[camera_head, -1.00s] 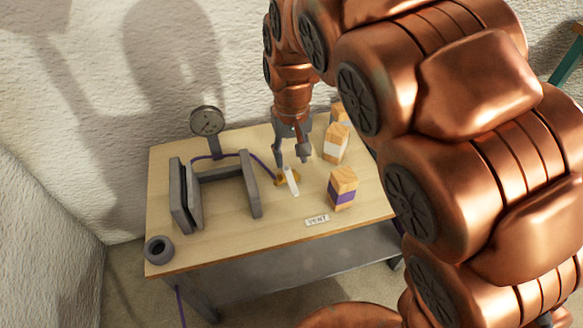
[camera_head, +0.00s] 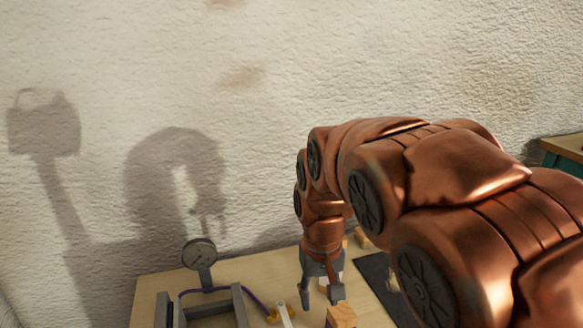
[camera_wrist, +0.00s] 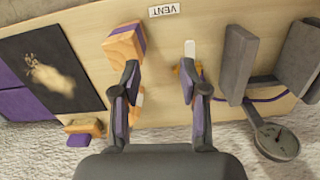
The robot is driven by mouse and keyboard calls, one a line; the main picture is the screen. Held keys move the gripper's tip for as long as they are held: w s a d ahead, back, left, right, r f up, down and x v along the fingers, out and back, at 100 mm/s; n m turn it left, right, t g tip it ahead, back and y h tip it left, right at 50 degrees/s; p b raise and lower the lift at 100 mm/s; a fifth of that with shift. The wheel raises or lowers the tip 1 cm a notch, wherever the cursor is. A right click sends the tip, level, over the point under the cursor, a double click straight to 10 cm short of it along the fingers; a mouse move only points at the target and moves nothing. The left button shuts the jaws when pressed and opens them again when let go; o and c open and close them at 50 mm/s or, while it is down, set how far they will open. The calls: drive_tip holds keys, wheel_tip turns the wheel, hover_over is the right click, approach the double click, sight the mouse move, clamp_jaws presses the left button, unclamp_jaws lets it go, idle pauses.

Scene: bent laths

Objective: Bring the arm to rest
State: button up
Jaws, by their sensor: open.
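My gripper (camera_head: 321,303) hangs pointing down over the wooden table in the head view, below my bent copper arm. In the wrist view my gripper (camera_wrist: 160,92) shows its two fingers wide apart with only bare tabletop between them. A wooden block with a purple band (camera_wrist: 126,42) is close by the left finger. A white lever on a yellow fitting (camera_wrist: 190,50) is close by the right finger. Whether either finger touches them I cannot tell.
A grey frame (camera_head: 240,306) and a round gauge (camera_head: 200,254) stand at the table's left. A dark mat (camera_wrist: 50,72) with a pale patch lies beyond the blocks. A VENT label (camera_wrist: 164,10) lies on the table (camera_head: 150,290). The rough wall (camera_head: 260,100) is close behind.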

drive_tip(key=s+d+f+m+g, duration=0.1)
drive_tip(key=s+d+f, duration=0.1)
drive_tip(key=s+d, duration=0.7)
drive_tip(key=s+d+f+m+g, duration=0.15)
drive_tip(key=s+d, duration=0.25)
drive_tip(key=s, duration=0.8)
wheel_tip(320, 180, up, 21)
drive_tip(key=s+t+p, duration=0.1)
drive_tip(key=p, duration=1.9)
drive_tip(key=shift+s+r+p, duration=0.15)
drive_tip(key=shift+p, duration=0.2)
drive_tip(key=shift+n, duration=0.25)
